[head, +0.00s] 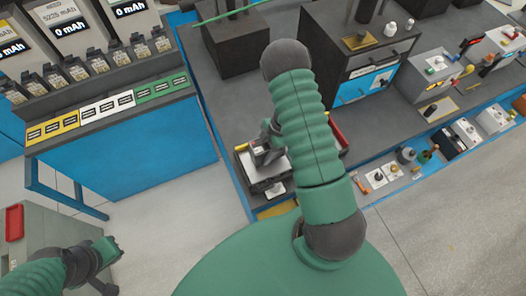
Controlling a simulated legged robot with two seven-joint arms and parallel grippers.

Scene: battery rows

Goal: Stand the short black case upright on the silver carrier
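A dark tray (243,166) sits on the grey bench top near its front edge, with a pale silvery flat piece (267,171) in it, which may be the silver carrier. A small dark block (262,147) stands over this piece; it may be the short black case, but I cannot tell for sure. My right gripper (268,132) is just at this block, largely hidden behind my green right arm. Whether its fingers hold the block cannot be seen. My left gripper (114,249) is at the lower left, over the floor, far from the tray; its fingers are too small to read.
A blue-sided battery rack (125,155) with yellow, white and green labels stands at the left. A red bin (336,134) shows right of my arm. A black cabinet (365,70) and several small tools line the bench at right. Black boxes stand at the back.

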